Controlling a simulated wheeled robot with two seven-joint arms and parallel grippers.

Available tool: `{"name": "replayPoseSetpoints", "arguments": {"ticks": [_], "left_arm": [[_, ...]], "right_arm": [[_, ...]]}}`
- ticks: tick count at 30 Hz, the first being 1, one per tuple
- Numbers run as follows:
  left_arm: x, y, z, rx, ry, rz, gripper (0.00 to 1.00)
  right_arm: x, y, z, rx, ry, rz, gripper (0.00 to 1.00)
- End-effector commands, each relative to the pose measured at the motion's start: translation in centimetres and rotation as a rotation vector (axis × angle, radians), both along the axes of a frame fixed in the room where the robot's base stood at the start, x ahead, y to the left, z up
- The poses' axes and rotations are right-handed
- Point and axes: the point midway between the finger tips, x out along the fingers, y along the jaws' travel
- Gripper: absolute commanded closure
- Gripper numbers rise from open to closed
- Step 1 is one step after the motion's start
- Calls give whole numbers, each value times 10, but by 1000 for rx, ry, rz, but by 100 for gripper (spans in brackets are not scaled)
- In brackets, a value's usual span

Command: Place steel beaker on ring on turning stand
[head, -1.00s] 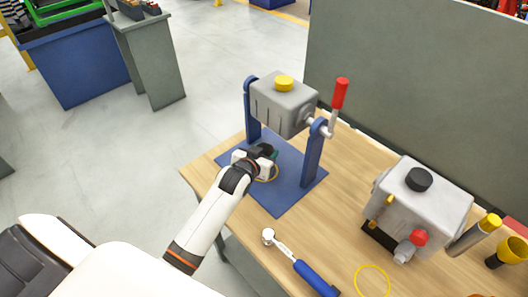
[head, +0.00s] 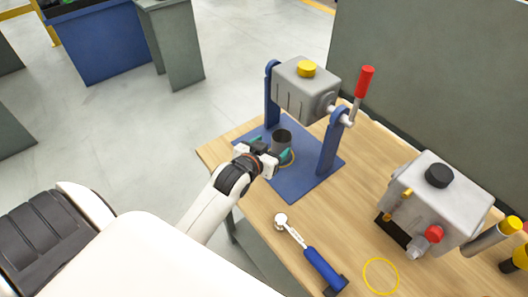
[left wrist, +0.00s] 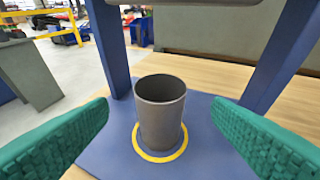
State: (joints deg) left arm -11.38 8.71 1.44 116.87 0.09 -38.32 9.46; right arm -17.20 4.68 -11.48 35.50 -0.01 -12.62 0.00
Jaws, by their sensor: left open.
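The steel beaker (head: 281,142) stands upright on the blue base of the turning stand (head: 304,186). In the left wrist view the beaker (left wrist: 161,112) stands inside the yellow ring (left wrist: 160,158) marked on the base, with the ring's front edge showing around its foot. The stand's grey box hangs above, between two blue posts. My left gripper (head: 271,158) is in front of the beaker, low over the base. In the left wrist view its green fingers (left wrist: 160,138) are wide open, one on each side, apart from the beaker. My right gripper is not in view.
The stand has a red-handled lever (head: 364,82) at its right. A wrench with a blue handle (head: 322,268) lies on the wooden table. A grey box with a black knob (head: 437,176) stands to the right. Another yellow ring (head: 381,276) near the front is empty.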

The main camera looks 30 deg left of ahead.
Motion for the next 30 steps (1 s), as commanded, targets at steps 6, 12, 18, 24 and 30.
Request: {"name": "replayPoseSetpoints", "arguments": {"ticks": [6,12,18,24,30], "left_arm": [[-31,-2,12,0,0,0,26],[-39,-2,17,0,-1,0,26],[-39,-2,17,0,0,0,26],[-39,-2,17,0,0,0,26],[-39,-2,16,0,0,0,26]], "right_arm": [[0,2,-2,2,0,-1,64],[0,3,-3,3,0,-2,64],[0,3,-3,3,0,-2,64],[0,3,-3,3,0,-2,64],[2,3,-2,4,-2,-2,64]]}}
